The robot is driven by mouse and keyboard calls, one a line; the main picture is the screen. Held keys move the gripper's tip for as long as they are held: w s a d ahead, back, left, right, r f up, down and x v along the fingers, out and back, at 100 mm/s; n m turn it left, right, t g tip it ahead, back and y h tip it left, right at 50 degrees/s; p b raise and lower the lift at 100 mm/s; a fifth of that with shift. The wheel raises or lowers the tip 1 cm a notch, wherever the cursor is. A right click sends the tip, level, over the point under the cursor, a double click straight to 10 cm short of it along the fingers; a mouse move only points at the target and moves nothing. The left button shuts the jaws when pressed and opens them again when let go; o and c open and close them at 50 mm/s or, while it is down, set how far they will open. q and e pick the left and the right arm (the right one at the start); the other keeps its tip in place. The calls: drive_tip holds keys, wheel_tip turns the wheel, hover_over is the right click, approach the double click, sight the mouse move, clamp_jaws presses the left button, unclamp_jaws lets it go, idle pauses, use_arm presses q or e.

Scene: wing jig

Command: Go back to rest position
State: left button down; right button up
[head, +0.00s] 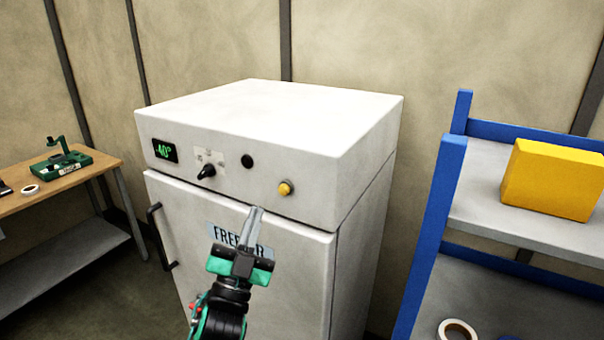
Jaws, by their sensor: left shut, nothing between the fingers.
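My left gripper (254,215) is shut and empty. It is in front of the white freezer (270,125), and its fingertips point up towards the upper edge of the freezer door, below the control panel. I cannot tell whether the tips touch the freezer. The gripper covers part of the "FREEZER" label (226,237). The freezer door (300,265) looks closed. My right gripper is not in view.
The freezer panel has a green display (165,150), a black knob (206,171) and a yellow button (286,188). A wooden bench (75,180) with a green device (66,160) stands left. A blue-framed shelf (432,220) with a yellow box (553,180) stands right.

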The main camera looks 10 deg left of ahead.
use_arm(q)
drive_tip(key=s+a+f+n+g+y, duration=0.2)
drive_tip(key=f+n+g, duration=0.15)
drive_tip(key=f, duration=0.45)
drive_tip(key=s+a+f+n+g+y, duration=0.2)
drive_tip(key=f+g, duration=0.2)
drive_tip(key=f, duration=0.3)
drive_tip(key=s+a+f+n+g+y, duration=0.2)
drive_tip(key=s+f+g+y, duration=0.15)
drive_tip(key=f, duration=0.45)
drive_tip(key=s+f+g+h, duration=0.1)
drive_tip(key=s+f+g, duration=0.55)
drive_tip(key=s, duration=0.35)
drive_tip(key=s+f+g+h, duration=0.1)
drive_tip(key=s+f+g, duration=0.5)
drive_tip(key=s, duration=0.4)
wheel_tip(320, 180, down, 35)
drive_tip(key=s+b, duration=0.2)
drive_tip(key=s+a+f+g, duration=0.1)
drive_tip(key=s+a+f, duration=0.1)
drive_tip(key=s+f, duration=1.6)
drive_tip(key=shift+a+f+g+b, duration=0.35)
drive_tip(key=shift+a+b, duration=0.05)
